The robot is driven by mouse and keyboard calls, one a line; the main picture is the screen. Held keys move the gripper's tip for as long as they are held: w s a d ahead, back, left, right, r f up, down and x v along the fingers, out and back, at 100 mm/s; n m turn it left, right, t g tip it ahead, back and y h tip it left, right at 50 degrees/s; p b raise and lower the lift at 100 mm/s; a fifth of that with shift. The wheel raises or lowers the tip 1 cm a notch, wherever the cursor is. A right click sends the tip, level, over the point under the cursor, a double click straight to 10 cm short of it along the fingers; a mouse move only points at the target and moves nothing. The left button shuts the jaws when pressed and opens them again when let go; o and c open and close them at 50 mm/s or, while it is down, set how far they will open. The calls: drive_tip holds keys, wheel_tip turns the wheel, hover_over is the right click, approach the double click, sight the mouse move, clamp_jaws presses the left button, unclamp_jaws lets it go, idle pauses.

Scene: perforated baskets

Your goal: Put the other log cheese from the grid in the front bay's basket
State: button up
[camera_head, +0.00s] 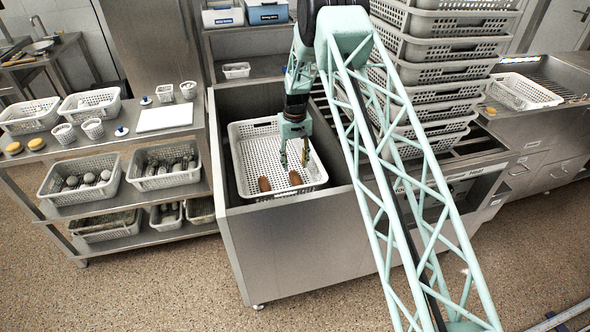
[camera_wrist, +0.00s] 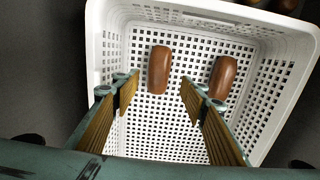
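A white perforated basket (camera_head: 247,136) sits in the steel front bay. Two brown log cheeses lie inside it on its floor: one on the left (camera_head: 264,184) and one on the right (camera_head: 295,178). In the wrist view, one log (camera_wrist: 159,69) lies just past the fingertips and the other (camera_wrist: 222,77) near the right wall. My gripper (camera_head: 294,161) points down over the basket. In the wrist view my gripper (camera_wrist: 160,88) is wide open with nothing between its fingers. A dark slatted grid (camera_head: 468,147) shows right of the bay, partly hidden by my arm and stacked baskets; I see no log on it.
A tall stack of grey baskets (camera_head: 450,50) stands right of the bay. A steel shelf with filled baskets (camera_head: 165,178) stands left. Brown shapes (camera_wrist: 286,5), cut off by the frame, show beyond the basket rim in the wrist view.

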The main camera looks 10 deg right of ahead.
drive_tip(key=shift+r, duration=1.5)
